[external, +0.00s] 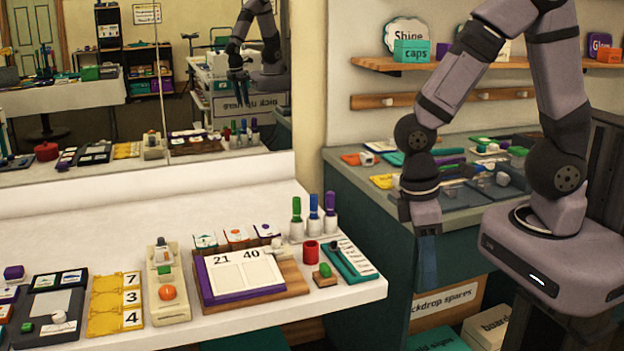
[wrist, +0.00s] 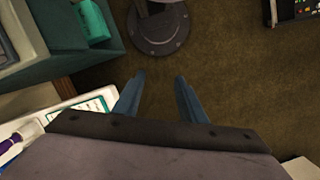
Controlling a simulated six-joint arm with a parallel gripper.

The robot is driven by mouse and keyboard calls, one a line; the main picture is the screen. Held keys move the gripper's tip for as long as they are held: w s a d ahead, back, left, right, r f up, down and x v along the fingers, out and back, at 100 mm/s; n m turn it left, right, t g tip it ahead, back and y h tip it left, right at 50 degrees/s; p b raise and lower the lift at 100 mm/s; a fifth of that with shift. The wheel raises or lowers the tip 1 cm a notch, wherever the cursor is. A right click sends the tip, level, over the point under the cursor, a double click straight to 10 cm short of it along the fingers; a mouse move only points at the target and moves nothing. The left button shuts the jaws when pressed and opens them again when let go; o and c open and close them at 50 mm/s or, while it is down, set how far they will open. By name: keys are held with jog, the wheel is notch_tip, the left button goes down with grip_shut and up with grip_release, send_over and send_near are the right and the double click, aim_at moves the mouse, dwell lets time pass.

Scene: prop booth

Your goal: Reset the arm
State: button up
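My grey arm stands at the right of the external view, bent over at the top with its forearm hanging down. My gripper (external: 427,284) points down beside the right end of the white table (external: 345,293), in front of the dark green counter. In the wrist view its two blue fingers (wrist: 159,78) are spread apart. Only brown carpet shows between them, so it is open and empty.
The counter (external: 375,205) behind carries trays. Labelled boxes (external: 445,298) stand low by my gripper. A mirror fills the left wall.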

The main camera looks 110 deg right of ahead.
jog(key=w+a+r+n+t, duration=0.1)
jog(key=a+r+n, duration=0.1)
jog(key=a, duration=0.2)
jog(key=w+a+r+n+t+h, duration=0.1)
jog(key=w+a+r+n, duration=0.1)
jog(key=a, duration=0.3)
jog(key=shift+w+n, duration=0.25)
jog(key=shift+n, duration=0.35)
notch_tip(320, 180, down, 39)
jog(key=b, duration=3.9)
